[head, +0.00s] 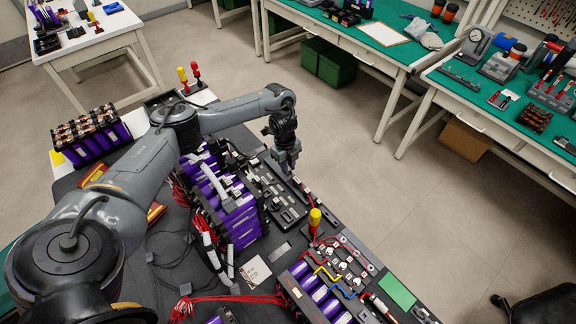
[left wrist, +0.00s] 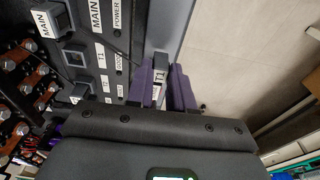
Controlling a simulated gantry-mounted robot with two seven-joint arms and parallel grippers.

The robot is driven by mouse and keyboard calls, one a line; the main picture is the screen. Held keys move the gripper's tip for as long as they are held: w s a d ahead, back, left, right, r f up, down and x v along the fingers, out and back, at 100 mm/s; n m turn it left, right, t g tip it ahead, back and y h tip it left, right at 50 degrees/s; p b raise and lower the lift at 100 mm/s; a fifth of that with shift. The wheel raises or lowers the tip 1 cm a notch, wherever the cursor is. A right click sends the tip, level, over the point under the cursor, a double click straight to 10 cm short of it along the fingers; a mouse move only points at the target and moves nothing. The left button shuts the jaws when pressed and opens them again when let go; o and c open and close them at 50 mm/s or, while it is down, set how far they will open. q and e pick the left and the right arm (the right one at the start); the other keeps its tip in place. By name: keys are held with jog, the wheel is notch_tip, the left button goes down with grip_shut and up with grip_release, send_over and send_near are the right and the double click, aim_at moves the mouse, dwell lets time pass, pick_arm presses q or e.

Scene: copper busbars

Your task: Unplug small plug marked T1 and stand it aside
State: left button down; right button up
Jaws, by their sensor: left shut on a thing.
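My left gripper (head: 286,160) hangs at the far edge of the dark bench, at the end of a dark panel (head: 277,190) with black sockets. In the left wrist view its purple fingers (left wrist: 167,88) are shut on the small plug (left wrist: 158,78), which has a white T1 label. The panel (left wrist: 110,35) there carries labels reading MAIN, T1 and POWER. The held plug shows to the right of the panel's labelled rows. I cannot tell whether it touches the surface below. My right gripper is not in view.
Purple battery cells (head: 228,205) stand close beside the panel, with red and white wires. A yellow-handled tool (head: 315,218) stands upright to the right. Copper busbars (left wrist: 18,90) lie at the left of the wrist view. Open floor (head: 370,200) lies beyond the bench edge.

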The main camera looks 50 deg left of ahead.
pick_arm(q)
jog(key=shift+f, duration=0.4)
jog(key=shift+f, duration=0.25)
jog(key=shift+f, duration=0.25)
dwell(0.6)
jog(key=c, duration=0.9)
grip_release()
jog(key=shift+r, duration=0.15)
notch_tip(320, 180, up, 4)
jog(key=p, duration=0.4)
jog(key=shift+r+p, duration=0.25)
jog(key=shift+p, duration=0.15)
jog(key=shift+r+p, duration=0.55)
jog(key=shift+r, duration=0.1)
